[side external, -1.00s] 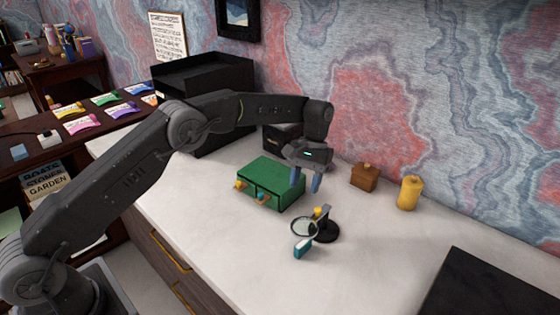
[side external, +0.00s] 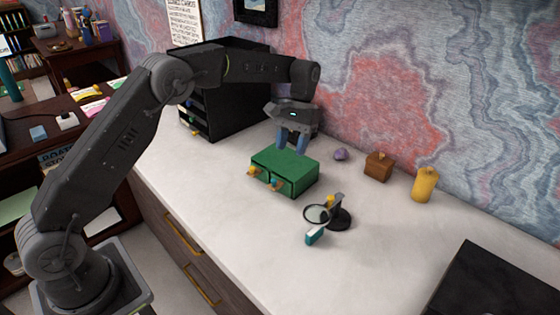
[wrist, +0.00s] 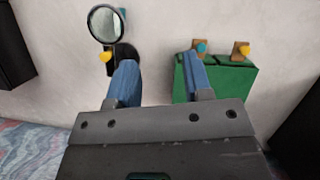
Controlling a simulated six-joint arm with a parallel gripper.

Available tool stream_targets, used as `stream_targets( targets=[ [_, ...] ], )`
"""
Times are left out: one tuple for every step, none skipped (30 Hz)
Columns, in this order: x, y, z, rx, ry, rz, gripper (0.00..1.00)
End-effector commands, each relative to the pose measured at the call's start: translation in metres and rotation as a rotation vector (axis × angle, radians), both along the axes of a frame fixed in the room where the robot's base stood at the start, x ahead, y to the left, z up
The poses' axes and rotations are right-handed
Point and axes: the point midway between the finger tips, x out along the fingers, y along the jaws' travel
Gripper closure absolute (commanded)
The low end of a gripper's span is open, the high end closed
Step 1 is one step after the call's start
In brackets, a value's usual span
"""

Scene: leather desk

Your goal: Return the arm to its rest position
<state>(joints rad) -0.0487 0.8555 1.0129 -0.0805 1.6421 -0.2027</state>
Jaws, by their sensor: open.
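My gripper (side external: 293,146) is open and empty, with two blue fingers pointing down. In the side external view it hangs over or just behind the back edge of a small green two-drawer box (side external: 284,165); I cannot tell its exact height. In the wrist view, my fingers (wrist: 160,72) are spread apart with nothing between them. The green box (wrist: 222,83) shows beside and partly behind the right finger there. Its two small knobs, one yellow and one teal, face the front.
A round magnifier on a black stand (side external: 338,217), a teal block (side external: 315,235), a purple ball (side external: 340,154), a brown box (side external: 378,167) and a yellow canister (side external: 425,185) stand on the pale desktop (side external: 400,235). A tall black drawer unit (side external: 230,100) stands at the back left.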

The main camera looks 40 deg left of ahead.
Motion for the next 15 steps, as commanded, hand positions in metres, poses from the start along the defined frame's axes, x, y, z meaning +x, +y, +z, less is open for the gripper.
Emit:
stream_targets(
  targets=[
    [-0.004,-0.001,0.012,0.001,-0.024,-0.004,0.54],
    [-0.007,-0.001,0.019,0.003,-0.040,-0.008,0.54],
    [-0.013,-0.002,0.030,0.004,-0.064,-0.014,0.54],
    [-0.018,-0.002,0.039,0.006,-0.085,-0.019,0.54],
    [-0.024,-0.003,0.048,0.008,-0.108,-0.025,0.54],
    [-0.033,-0.004,0.061,0.010,-0.139,-0.032,0.54],
    [-0.040,-0.004,0.069,0.013,-0.162,-0.038,0.54],
    [-0.048,-0.005,0.078,0.015,-0.188,-0.044,0.54],
    [-0.058,-0.006,0.088,0.018,-0.218,-0.053,0.54],
    [-0.066,-0.006,0.095,0.021,-0.242,-0.060,0.54],
    [-0.075,-0.007,0.102,0.024,-0.266,-0.066,0.54],
    [-0.086,-0.007,0.110,0.028,-0.298,-0.074,0.54],
    [-0.095,-0.008,0.116,0.030,-0.321,-0.081,0.54],
    [-0.105,-0.008,0.121,0.033,-0.344,-0.088,0.54],
    [-0.117,-0.009,0.128,0.037,-0.376,-0.097,0.54]
  ],
)
